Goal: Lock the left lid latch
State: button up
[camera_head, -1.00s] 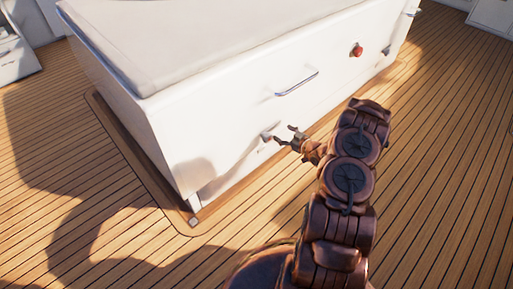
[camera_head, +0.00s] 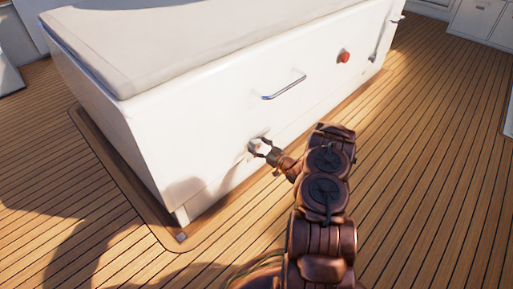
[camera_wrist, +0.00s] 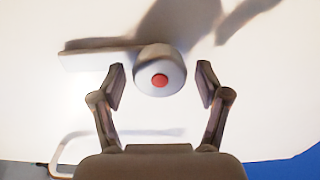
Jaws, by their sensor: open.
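The left lid latch (camera_head: 251,147) is on the white side of the hatch box, low down. In the wrist view the latch (camera_wrist: 160,70) is a round grey knob with a red centre, with a flat bar running left from it. My gripper (camera_head: 258,147) is open at the latch. In the wrist view the gripper's fingertips (camera_wrist: 160,84) stand on either side of the knob, with gaps visible. Nothing is held. The exact depth between fingertips and knob is unclear.
A metal handle (camera_head: 284,87) is on the box above the latch; it also shows in the wrist view (camera_wrist: 62,155). A red round button (camera_head: 344,56) sits farther right on the box. The wooden deck (camera_head: 440,160) to the right is clear.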

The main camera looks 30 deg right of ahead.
jog(key=shift+w+a, duration=0.1)
jog(key=shift+w, duration=0.35)
jog(key=c, duration=1.1)
jog(key=shift+c, duration=0.2)
